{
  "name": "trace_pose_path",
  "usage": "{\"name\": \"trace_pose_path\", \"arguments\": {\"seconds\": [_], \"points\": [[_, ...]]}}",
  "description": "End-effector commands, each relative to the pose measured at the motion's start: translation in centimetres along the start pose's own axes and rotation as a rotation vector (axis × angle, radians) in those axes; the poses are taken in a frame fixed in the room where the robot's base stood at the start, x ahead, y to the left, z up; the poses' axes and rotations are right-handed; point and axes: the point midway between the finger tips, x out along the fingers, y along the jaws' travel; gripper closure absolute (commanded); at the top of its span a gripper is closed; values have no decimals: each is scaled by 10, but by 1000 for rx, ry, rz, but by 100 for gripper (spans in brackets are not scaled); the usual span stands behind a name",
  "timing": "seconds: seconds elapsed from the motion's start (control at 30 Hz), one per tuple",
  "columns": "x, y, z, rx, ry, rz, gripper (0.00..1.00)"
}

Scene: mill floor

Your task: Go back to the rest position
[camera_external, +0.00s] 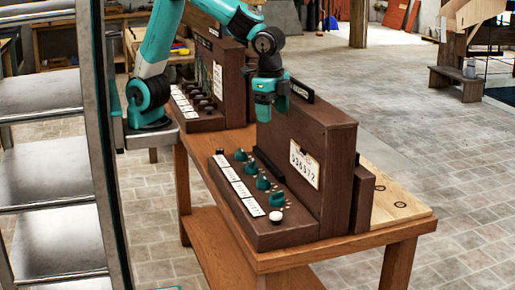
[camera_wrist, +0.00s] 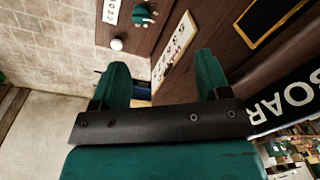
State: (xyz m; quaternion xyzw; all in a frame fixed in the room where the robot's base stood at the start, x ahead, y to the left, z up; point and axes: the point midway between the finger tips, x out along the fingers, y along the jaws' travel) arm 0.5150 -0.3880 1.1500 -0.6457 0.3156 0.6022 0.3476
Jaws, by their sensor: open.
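My gripper (camera_external: 271,105) hangs at the end of my teal arm, above the near control box and close to the top of its back panel. In the wrist view my gripper (camera_wrist: 162,75) shows two green fingers spread apart with nothing held between them. The near control box (camera_external: 328,140) is dark brown, with a number card (camera_external: 305,163) on its upright panel. Teal knobs (camera_external: 263,183) and a white button (camera_external: 276,216) sit on its sloped front. The white button also shows in the wrist view (camera_wrist: 117,44).
The boxes stand on a wooden table (camera_external: 405,224). A second brown control box (camera_external: 228,75) stands behind. A metal rack (camera_external: 55,160) is close on the left, beside my arm's base. A wooden stool (camera_external: 457,82) is at the far right. The stone floor (camera_external: 430,125) right of the table is clear.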

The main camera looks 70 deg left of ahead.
Motion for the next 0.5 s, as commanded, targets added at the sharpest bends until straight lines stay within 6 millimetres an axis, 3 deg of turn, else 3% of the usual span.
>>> {"name": "trace_pose_path", "arguments": {"seconds": [0.03,0.1,0.2,0.37,0.47,0.5], "points": [[-31,-15,19,-103,13,-28,30],[-42,-41,47,-262,23,-68,30],[-32,-83,87,-448,17,-109,30],[-24,-138,163,-729,-2,-174,30],[-17,-162,223,-919,-25,-216,30],[-13,-169,251,-1007,-37,-237,30]]}}
